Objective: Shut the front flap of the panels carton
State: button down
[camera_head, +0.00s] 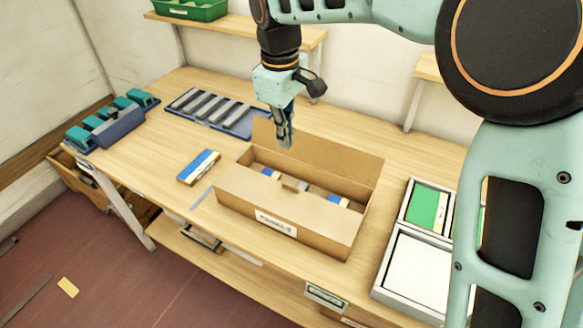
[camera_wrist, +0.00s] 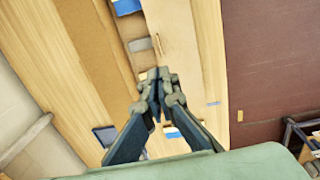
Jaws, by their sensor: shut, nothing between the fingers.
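The brown panels carton (camera_head: 368,190) stands on the workbench with its top open. Its back flap (camera_head: 330,152) stands up behind the opening. The front flap (camera_head: 300,204) is a broad panel on the near side, not over the opening; it shows as a pale strip in the wrist view (camera_wrist: 181,40). Its exact tilt is hard to tell. White-and-blue items (camera_head: 338,201) lie inside. My gripper (camera_head: 285,143) is shut and empty, pointing down above the left rear of the carton.
A blue-and-white box (camera_head: 199,167) lies left of the carton. A blue tray (camera_head: 213,112) with grey bars lies at the back left. Grey trays (camera_head: 378,282) with green and white contents stand at the right. Bare bench (camera_head: 165,118) lies between the left-hand things.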

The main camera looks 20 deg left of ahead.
jog(key=p, duration=0.1)
send_near(289, 188)
jog(key=f, duration=0.5)
jog(key=shift+w+a+f, duration=0.15)
jog(key=shift+w+a, duration=0.05)
jog(key=shift+w, duration=0.1)
jog(key=shift+f, duration=0.2)
jog(key=shift+w+f+b, duration=0.3)
jog(key=shift+f+b, duration=0.2)
jog(key=shift+f, duration=0.35)
jog(key=shift+s+d+r, duration=0.1)
jog(key=shift+d, duration=0.05)
